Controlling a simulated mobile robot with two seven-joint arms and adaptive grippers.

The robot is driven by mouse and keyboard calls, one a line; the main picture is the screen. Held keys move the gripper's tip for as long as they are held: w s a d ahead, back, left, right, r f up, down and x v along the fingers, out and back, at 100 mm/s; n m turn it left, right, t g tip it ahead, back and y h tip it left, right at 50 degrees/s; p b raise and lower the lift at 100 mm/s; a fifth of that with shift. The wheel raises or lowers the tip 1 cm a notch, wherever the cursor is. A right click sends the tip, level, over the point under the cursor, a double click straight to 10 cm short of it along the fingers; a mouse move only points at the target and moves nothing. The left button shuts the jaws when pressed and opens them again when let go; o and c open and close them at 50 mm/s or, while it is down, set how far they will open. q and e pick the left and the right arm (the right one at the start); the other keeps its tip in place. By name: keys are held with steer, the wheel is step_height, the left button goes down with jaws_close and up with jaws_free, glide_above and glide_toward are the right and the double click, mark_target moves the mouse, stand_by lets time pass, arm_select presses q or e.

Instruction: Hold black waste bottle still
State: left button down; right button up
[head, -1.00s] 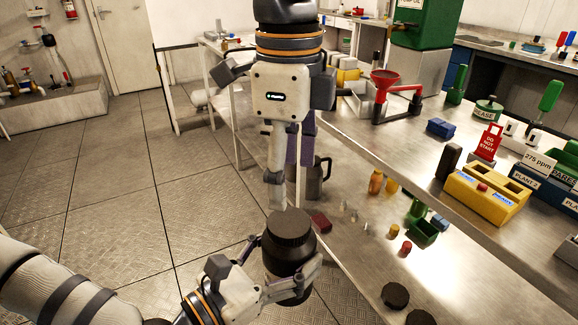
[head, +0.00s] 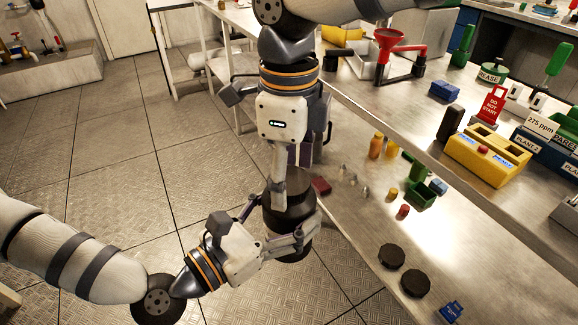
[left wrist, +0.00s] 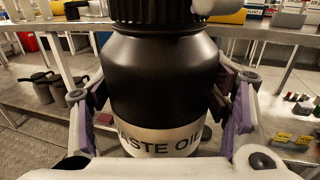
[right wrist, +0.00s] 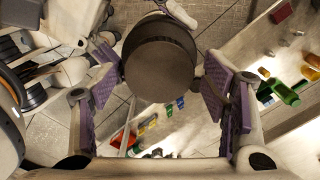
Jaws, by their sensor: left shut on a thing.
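The black waste bottle (head: 290,240) stands upright in my left gripper (head: 285,232), clear of the bench's left edge. In the left wrist view the black bottle (left wrist: 160,85) has a pale label reading "ASTE OIL", and purple finger pads flank it on both sides. My left gripper is shut on its body. My right gripper (head: 285,185) points down over the ribbed black cap (head: 290,203). In the right wrist view the round cap (right wrist: 160,60) lies between the right gripper's open purple pads, with a clear gap at the right pad. The right fingertips are partly hidden in the head view.
The steel bench (head: 345,225) runs along the right. On its lower shelf are two black discs (head: 391,257), a green container (head: 420,192), amber bottles and small caps. A yellow box (head: 487,155) and red funnel (head: 389,45) stand above. Floor at left is clear.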

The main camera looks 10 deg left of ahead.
steer(key=c, duration=1.1)
steer(key=o, duration=1.4)
steer(key=shift+r, duration=0.1)
step_height(320, 180, up, 12)
